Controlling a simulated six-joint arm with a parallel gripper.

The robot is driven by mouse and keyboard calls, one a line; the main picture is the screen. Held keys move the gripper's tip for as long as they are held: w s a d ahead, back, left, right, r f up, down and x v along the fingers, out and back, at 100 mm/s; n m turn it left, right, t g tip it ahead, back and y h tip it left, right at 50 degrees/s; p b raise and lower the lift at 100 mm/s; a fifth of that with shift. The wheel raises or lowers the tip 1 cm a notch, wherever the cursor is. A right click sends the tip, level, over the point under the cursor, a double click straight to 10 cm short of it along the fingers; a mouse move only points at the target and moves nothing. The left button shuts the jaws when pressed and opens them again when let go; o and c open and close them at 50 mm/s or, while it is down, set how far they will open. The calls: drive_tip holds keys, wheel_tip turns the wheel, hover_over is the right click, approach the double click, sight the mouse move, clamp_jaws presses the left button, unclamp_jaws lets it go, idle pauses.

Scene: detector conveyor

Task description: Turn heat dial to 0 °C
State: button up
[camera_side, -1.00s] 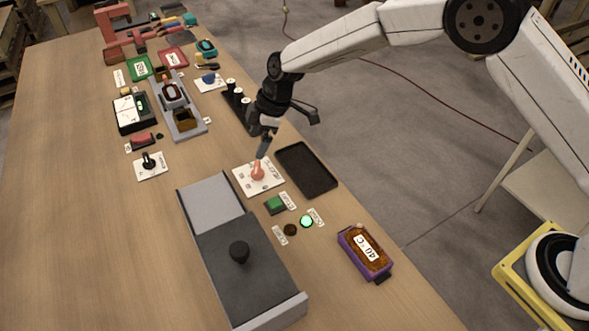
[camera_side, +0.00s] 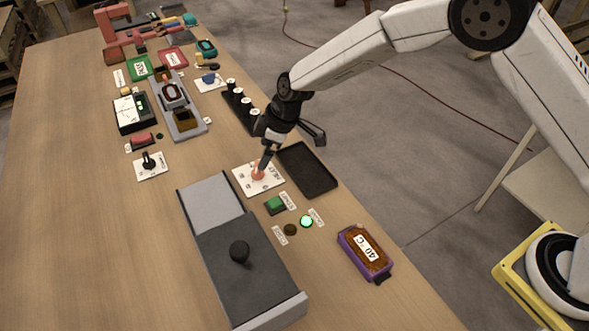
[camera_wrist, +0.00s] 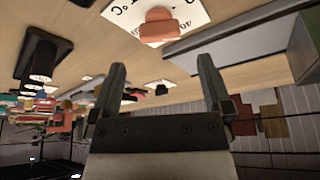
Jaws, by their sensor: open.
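The heat dial is an orange-pink knob (camera_side: 257,172) on a white plate (camera_side: 272,184) with printed temperature marks, near the middle of the table in the side view. My gripper (camera_side: 265,165) is just above and beside the knob there, pointing down. In the wrist view the knob (camera_wrist: 158,27) shows at the top centre, beyond the two spread fingers (camera_wrist: 160,85). Nothing is between the fingers. Part of the plate's print, including "°C", shows in the wrist view, but I cannot read the dial's setting.
A black tray (camera_side: 306,171) lies right of the dial. A grey conveyor (camera_side: 248,272) with a black knob, a green button (camera_side: 275,204) and a lit green lamp (camera_side: 306,221) are nearer. A purple box reading 40 °C (camera_side: 378,268) stands at the right edge. White-topped black pegs (camera_side: 241,103) stand behind.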

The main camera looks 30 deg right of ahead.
sight(257, 171)
drive_tip(key=shift+x, duration=2.7)
drive_tip(key=c, duration=1.2)
drive_tip(key=shift+w+n, duration=0.1)
drive_tip(key=shift+n, duration=0.4)
drive_tip(key=shift+n+g+y, duration=0.15)
drive_tip(key=shift+n+g, duration=0.4)
drive_tip(key=shift+n, duration=0.75)
drive_tip(key=shift+n+g+y, duration=0.15)
drive_tip(key=shift+n+g, duration=0.4)
drive_tip(key=shift+n, duration=0.75)
